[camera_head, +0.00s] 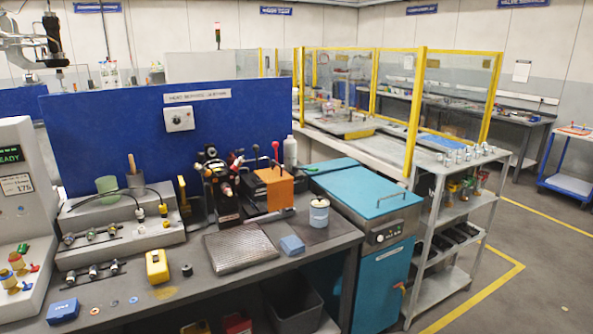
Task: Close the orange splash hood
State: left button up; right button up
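The orange splash hood (275,190) is a small boxy cover on the workbench, right of a black bench machine (222,190). Its orange side faces me, and a dark part shows at its top left. Levers with red knobs (275,147) stand up behind and beside it. At this size I cannot tell how far open the hood is.
A perforated metal tray (240,250), a blue block (292,245) and a white-blue canister (319,212) lie in front of the hood. A teal-lidded cabinet (368,190) stands right of the bench. A blue panel (110,140) rises behind. Floor at right is mostly clear.

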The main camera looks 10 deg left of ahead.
aim_at(280, 183)
jog(key=i+l+u, duration=0.1)
jog(key=u, duration=0.35)
jog(key=i+l+u, duration=0.25)
jog(key=u, duration=0.2)
